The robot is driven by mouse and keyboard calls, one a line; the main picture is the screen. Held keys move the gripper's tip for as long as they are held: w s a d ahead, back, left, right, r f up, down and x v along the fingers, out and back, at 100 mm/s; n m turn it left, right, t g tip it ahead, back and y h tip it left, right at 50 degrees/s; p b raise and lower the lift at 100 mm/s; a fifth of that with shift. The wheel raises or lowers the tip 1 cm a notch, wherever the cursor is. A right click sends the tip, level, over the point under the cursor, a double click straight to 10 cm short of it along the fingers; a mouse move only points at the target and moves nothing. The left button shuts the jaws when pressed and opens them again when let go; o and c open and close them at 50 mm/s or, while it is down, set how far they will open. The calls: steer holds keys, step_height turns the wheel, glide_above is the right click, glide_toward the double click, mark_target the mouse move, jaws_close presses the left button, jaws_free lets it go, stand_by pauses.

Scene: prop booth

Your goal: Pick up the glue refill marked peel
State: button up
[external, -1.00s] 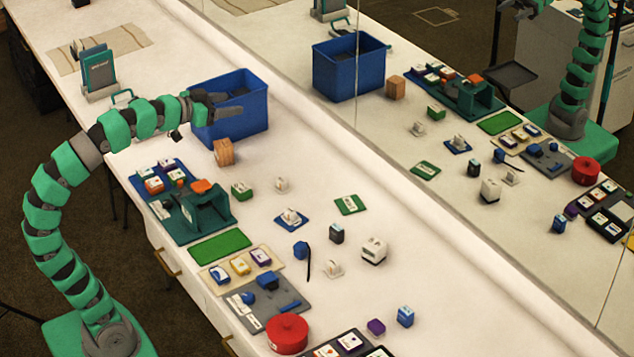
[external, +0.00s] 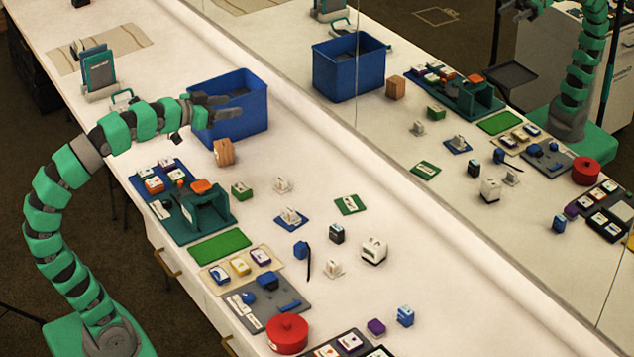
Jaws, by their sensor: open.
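I cannot read any label marked peel, so I cannot tell which piece is that glue refill. Small labelled pieces that may be refills sit in several places. A blue-edged one (external: 219,274), a yellow one (external: 240,266) and a purple one (external: 261,257) lie on a beige tray (external: 232,287). Others, including a white-and-purple one (external: 349,342), lie in a dark tray at the bottom edge, partly cut off. My gripper (external: 226,107) is open and empty, in front of the blue bin in the picture, well away from these pieces.
The blue bin (external: 252,120) stands near the gripper, with a wooden block (external: 224,152) in front. A green holder (external: 209,212), a red round tin (external: 287,333) and a white device (external: 374,251) stand on the counter (external: 440,270). A mirror behind repeats the scene. The counter's right side is mostly clear.

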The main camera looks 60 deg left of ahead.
steer(key=w+d+f+m+g+h+p, duration=0.2)
steer(key=w+f+m+g+h+p, duration=0.15)
steer(key=w+f, duration=0.45)
steer(key=m+g+h+p, duration=0.7)
steer(key=m+g+h, duration=0.25)
steer(key=m, duration=0.25)
glide_toward(332, 261)
steer(key=b+x, duration=0.1)
steer(key=x, duration=0.2)
steer(key=shift+w+d+r+b, duration=0.1)
steer(key=shift+d+r+b, duration=0.05)
steer(key=shift+d+b, duration=0.2)
steer(key=x, duration=0.2)
steer(key=b+x, duration=0.1)
steer(key=x, duration=0.2)
steer(key=shift+a+f, duration=0.1)
steer(key=shift+f, duration=0.15)
jaws_close()
